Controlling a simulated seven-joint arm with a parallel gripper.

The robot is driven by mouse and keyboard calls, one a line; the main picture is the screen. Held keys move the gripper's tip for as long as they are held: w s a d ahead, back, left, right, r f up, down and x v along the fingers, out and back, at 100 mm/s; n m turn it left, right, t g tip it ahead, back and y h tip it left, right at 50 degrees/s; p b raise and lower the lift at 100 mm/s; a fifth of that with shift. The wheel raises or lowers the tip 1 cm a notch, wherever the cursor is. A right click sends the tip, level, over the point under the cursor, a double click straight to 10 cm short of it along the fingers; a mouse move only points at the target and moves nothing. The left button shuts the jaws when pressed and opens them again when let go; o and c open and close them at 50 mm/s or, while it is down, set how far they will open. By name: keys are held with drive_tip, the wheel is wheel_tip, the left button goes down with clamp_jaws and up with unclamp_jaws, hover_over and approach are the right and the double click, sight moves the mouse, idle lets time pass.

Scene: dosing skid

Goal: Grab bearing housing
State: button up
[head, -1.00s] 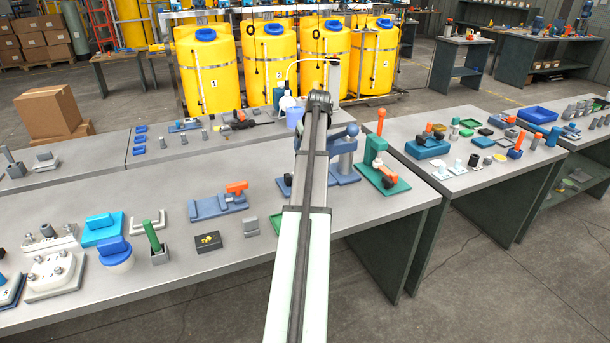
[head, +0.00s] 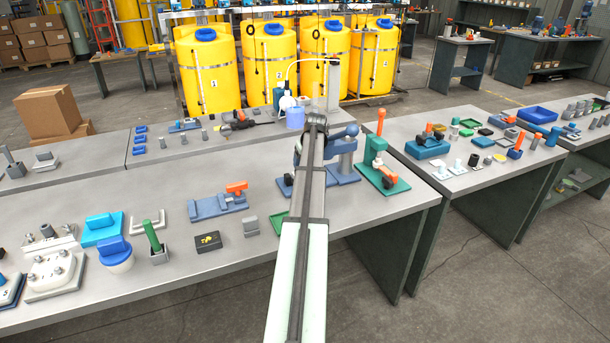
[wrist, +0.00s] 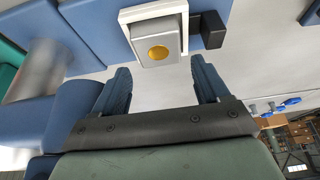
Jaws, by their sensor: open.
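In the wrist view, a grey block with a round yellow disc on its face (wrist: 157,52) sits in a white square frame (wrist: 126,16). It looks like the bearing housing, though I cannot be sure. My gripper (wrist: 161,75) is open and empty, with its two blue fingers apart. The block shows ahead of the fingertips, roughly centred between them; I see no contact. In the head view my arm covers the gripper, and I cannot make out the block there.
A black block (wrist: 213,30) stands just right of the white frame. Blue equipment (wrist: 60,85) crowds the left of the wrist view. In the head view, a blue press-like fixture (head: 345,155) and a green stand with an orange handle (head: 382,165) stand right of my arm on the bench (head: 200,255).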

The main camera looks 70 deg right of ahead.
drive_tip(key=x, duration=0.4)
drive_tip(key=shift+s+a+f, duration=0.15)
drive_tip(key=shift+a+f, duration=0.05)
drive_tip(key=shift+f, duration=0.1)
drive_tip(key=c, duration=1.1)
drive_tip(key=shift+r, duration=0.1)
drive_tip(key=shift+r, duration=0.1)
